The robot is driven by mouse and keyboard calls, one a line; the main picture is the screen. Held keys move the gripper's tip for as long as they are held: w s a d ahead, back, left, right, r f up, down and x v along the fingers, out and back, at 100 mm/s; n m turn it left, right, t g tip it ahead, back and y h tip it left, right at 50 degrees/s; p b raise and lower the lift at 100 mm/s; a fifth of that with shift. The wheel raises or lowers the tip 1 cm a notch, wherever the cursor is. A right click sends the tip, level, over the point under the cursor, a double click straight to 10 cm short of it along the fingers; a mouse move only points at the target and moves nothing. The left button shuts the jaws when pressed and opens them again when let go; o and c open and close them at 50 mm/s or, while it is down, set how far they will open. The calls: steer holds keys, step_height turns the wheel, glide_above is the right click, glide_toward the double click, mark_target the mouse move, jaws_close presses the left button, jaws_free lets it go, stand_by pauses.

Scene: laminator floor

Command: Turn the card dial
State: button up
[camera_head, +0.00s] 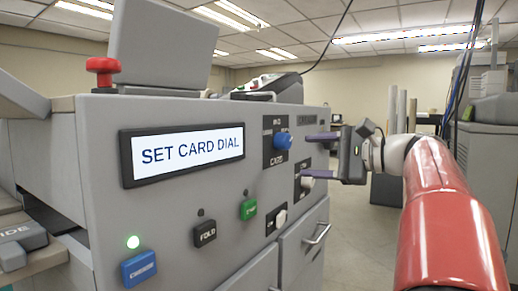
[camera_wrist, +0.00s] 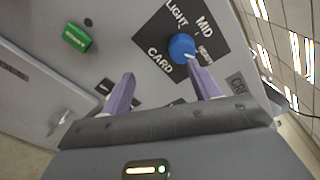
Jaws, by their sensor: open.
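The card dial is a round blue knob (camera_head: 283,141) on a black plate marked CARD, LIGHT, MID and a smaller third word, on the grey machine front. In the wrist view the blue knob (camera_wrist: 181,46) shows a white mark at its lower right edge. My gripper (camera_head: 313,155) is open, with its two purple fingers one above the other, to the right of the dial. In the wrist view my gripper (camera_wrist: 160,72) has its right fingertip close beside the knob and its left fingertip well away. Nothing is between the fingers. Contact cannot be told.
A screen (camera_head: 187,155) reads SET CARD DIAL. A pale knob (camera_head: 307,182) sits near the lower finger. A green button (camera_head: 248,210), black FOLD button (camera_head: 205,234), blue button (camera_head: 139,268) with lit green lamp, and red stop button (camera_head: 103,70) are left.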

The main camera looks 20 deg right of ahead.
mark_target(289, 142)
steer(key=shift+t+y, duration=0.3)
steer(key=shift+t, duration=0.1)
steer(key=w+a, duration=0.1)
steer(key=w, duration=0.1)
steer(key=w+r, duration=0.1)
steer(key=w, duration=0.1)
steer(key=w+a+r, duration=0.1)
steer(key=w, duration=0.1)
steer(key=shift+w+a+r, duration=0.15)
steer(key=shift+w+a, duration=0.05)
steer(key=shift+a, duration=0.15)
steer(key=c, duration=1)
steer(key=shift+o, duration=0.2)
